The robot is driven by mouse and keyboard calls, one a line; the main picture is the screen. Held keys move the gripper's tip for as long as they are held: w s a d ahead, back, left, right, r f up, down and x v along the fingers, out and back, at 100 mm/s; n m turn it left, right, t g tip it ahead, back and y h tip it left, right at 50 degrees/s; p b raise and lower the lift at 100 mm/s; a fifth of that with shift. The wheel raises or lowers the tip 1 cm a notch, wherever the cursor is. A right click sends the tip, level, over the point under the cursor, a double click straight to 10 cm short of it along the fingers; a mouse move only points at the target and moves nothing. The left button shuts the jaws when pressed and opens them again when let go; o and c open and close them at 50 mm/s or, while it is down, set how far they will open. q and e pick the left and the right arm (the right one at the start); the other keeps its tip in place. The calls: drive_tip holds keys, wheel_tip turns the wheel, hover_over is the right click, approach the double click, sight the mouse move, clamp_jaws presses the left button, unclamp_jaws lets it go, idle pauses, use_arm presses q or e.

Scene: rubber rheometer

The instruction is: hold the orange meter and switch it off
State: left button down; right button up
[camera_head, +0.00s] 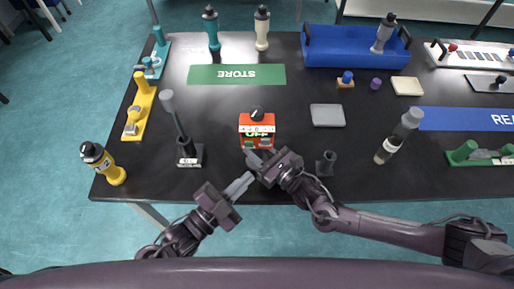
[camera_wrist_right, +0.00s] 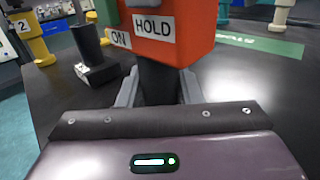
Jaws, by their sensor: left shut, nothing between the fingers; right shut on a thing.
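The orange meter (camera_head: 257,124) stands upright near the table's front edge, with a black knob on top and a greenish display on its face. My right gripper (camera_head: 256,157) is at its near side. In the right wrist view the orange meter (camera_wrist_right: 168,32) shows white ON and HOLD labels, and its dark lower part (camera_wrist_right: 158,82) is between my right gripper's fingers (camera_wrist_right: 158,95), which are shut on it. The switch's position cannot be made out.
A black stand with a grey-topped rod (camera_head: 180,125) is left of the meter. A small dark cup (camera_head: 326,163) and a grey bottle (camera_head: 398,136) are to the right. A grey pad (camera_head: 327,115) and green STORE mat (camera_head: 237,75) lie behind. The table (camera_head: 225,110) is bare just left of the meter.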

drive_tip(key=o, duration=1.2)
